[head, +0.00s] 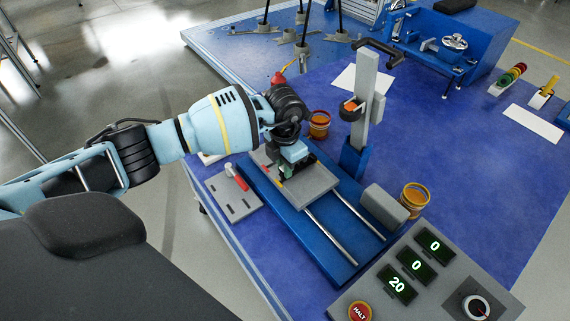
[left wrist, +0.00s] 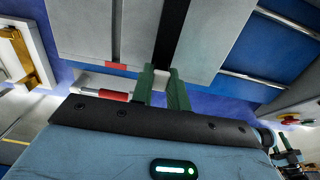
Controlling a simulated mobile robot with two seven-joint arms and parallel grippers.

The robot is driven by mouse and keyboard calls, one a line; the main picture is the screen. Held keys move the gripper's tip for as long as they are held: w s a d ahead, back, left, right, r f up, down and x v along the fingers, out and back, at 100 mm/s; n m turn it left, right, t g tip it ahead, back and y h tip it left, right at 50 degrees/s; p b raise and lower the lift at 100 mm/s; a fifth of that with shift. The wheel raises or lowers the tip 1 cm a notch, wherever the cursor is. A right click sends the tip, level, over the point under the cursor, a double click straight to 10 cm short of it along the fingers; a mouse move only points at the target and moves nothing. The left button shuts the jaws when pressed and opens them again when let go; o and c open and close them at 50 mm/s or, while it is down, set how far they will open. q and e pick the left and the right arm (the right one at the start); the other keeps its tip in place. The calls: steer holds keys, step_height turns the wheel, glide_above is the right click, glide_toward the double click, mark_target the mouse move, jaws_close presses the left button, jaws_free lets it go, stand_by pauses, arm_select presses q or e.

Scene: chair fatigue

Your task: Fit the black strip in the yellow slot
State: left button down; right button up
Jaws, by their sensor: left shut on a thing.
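My left gripper (head: 286,172) is over the grey plate (head: 318,184) of the blue sliding-rail rig. In the left wrist view its green fingers (left wrist: 163,88) are shut on a black strip (left wrist: 174,28), which runs away from the fingertips over the plate. Whether the strip lies in a slot or above it is unclear. A small yellow mark (head: 281,184) shows on the plate beside the gripper; the yellow slot itself I cannot make out. Another narrow slot (left wrist: 117,28) has a red mark at its near end. At the lower right of the left wrist view, dark and green parts look like my right gripper (left wrist: 284,148).
A grey post (head: 364,95) on a blue base stands behind the plate. A red-handled tool (head: 237,178) lies on a small grey plate at left. Two orange cups (head: 319,124) (head: 414,196) and a control panel (head: 425,275) are nearby.

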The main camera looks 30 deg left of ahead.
arm_select(q)
steer(key=shift+f, duration=0.4)
arm_select(e)
steer(key=shift+s+f, duration=0.25)
steer(key=shift+s, duration=0.2)
arm_select(q)
steer(key=shift+f+b, duration=0.3)
steer(key=shift+f, duration=0.05)
arm_select(e)
steer(key=shift+w+f, duration=0.1)
steer(key=shift+f, duration=0.05)
arm_select(q)
steer(key=c, duration=1.3)
jaws_free()
arm_select(e)
steer(key=shift+w, duration=0.45)
arm_select(q)
steer(key=shift+r+p, duration=1)
steer(key=shift+r, duration=2.95)
arm_select(e)
steer(key=shift+s+a+r, duration=0.1)
steer(key=shift+s+r, duration=0.1)
steer(key=shift+r, duration=0.3)
steer(key=shift+s+a+r, duration=0.1)
steer(key=shift+s+r, duration=0.05)
steer(key=shift+r, duration=0.3)
steer(key=shift+w, duration=0.1)
steer(key=shift+w+r, duration=0.1)
steer(key=shift+w, duration=0.3)
